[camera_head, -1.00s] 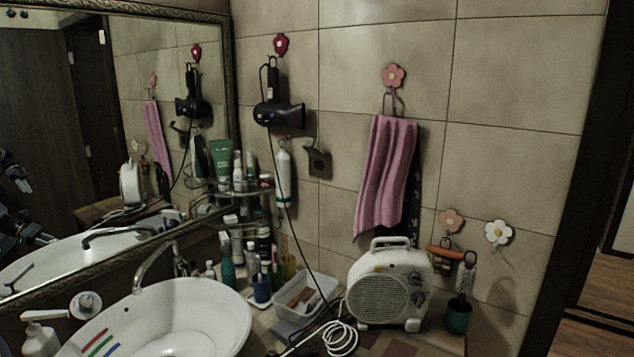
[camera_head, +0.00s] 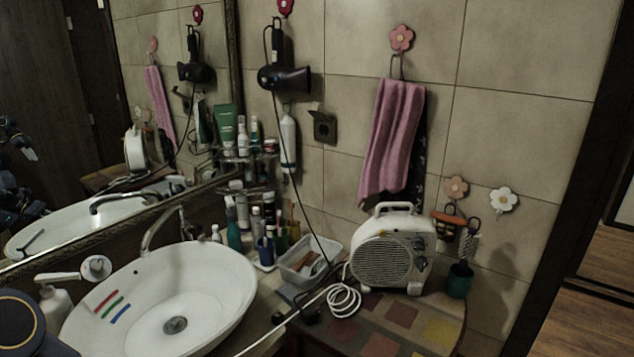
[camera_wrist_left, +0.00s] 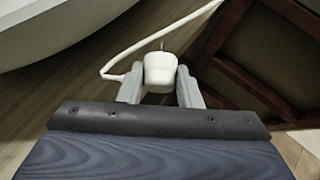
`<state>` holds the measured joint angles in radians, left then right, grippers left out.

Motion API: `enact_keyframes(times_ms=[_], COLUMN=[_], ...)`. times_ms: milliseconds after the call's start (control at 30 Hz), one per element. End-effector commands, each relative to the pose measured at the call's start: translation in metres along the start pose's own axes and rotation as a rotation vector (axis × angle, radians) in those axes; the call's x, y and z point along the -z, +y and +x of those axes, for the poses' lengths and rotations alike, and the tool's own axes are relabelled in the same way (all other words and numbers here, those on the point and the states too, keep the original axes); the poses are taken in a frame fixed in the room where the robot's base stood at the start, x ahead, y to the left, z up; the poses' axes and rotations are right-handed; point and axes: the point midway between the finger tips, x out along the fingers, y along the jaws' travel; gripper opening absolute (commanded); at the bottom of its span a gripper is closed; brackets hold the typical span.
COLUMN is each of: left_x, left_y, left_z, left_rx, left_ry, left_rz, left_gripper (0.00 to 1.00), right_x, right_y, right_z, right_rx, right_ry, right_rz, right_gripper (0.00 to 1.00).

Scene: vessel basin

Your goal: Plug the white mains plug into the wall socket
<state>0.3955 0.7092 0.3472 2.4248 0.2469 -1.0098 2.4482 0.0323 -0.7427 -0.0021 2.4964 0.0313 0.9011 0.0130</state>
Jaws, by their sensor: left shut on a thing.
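The white mains plug (camera_wrist_left: 160,70) is held between the fingers of my left gripper (camera_wrist_left: 160,84) in the left wrist view. A metal pin shows at its far end, and its white cable bends off to the left and then up right. The wall socket (camera_head: 324,127) is a dark square box on the tiled wall, between the hairdryer and the pink towel; its lid looks raised. The plug and my left gripper are out of the head view, so the plug is well apart from the socket. My right gripper is not in view.
A white fan heater (camera_head: 393,250) stands on the patchwork-topped table (camera_head: 400,318), with coiled white cable (camera_head: 343,300) beside it. A hairdryer (camera_head: 284,78) hangs with its black cable dangling. Bottles, a clear tray (camera_head: 300,264) and the basin (camera_head: 205,285) lie below the socket.

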Motion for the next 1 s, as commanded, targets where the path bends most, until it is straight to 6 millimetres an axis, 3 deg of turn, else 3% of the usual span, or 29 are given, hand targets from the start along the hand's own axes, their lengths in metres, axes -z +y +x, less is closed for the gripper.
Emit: enact_keyframes(times_ms=[100, 667, 867, 1000], left_x=[0.008, 0.005, -0.017, -0.042], left_y=[-0.001, -0.004, -0.030, -0.063], left_z=[-0.002, -0.003, -0.007, -0.013], left_rx=[0.003, 0.013, 0.116, 0.243], left_ry=[-0.004, -0.008, -0.014, -0.016], left_rz=[-0.007, 0.001, 0.072, 0.161], left_gripper=[0.09, 0.09, 0.09, 0.09], right_x=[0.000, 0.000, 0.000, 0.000], right_y=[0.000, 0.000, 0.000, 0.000], right_z=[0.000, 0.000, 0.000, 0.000], right_rx=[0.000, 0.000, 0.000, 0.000], right_ry=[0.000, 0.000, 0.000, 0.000], right_rz=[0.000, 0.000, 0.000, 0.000], right_gripper=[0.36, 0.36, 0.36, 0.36])
